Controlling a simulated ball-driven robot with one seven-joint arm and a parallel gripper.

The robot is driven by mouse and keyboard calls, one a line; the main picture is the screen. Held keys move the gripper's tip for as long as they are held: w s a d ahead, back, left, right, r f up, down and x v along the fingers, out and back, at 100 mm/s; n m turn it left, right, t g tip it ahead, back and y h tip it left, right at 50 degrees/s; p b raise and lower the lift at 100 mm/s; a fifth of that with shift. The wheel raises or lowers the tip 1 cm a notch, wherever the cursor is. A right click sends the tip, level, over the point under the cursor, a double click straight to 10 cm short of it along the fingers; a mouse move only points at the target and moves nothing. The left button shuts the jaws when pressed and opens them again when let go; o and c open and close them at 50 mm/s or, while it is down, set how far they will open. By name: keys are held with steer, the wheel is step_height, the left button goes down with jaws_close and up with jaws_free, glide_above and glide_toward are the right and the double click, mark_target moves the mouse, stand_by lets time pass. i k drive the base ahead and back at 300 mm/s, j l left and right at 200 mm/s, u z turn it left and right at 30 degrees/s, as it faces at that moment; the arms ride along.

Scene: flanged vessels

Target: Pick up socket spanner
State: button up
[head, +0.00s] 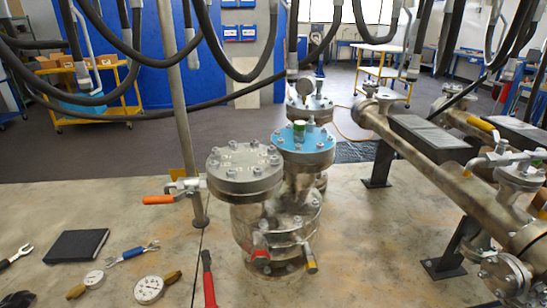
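No tool in view can be surely told as the socket spanner. A red-handled tool with a dark head (208,283) lies on the bench at the lower middle, cut off by the bottom edge. A blue-handled spanner with open metal jaws (133,253) lies to its left. A dark-handled spanner with an open jaw (15,257) lies at the far left. A black object (18,299) at the lower left corner is cut off and unclear. My gripper is not in view.
Flanged vessels (245,180) stand mid-bench, one with a blue flange (303,137). Pipework (430,165) fills the right. A black flat book (77,245) and round gauges (149,289) lie at left. Black hoses (240,60) hang overhead. The bench behind the book is clear.

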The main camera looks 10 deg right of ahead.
mark_target(210, 296)
steer(key=i+j, duration=0.4)
steer(key=j, duration=0.15)
steer(key=i+j, duration=0.4)
steer(key=j, duration=0.2)
steer(key=i+j, duration=0.4)
steer(key=j, duration=0.15)
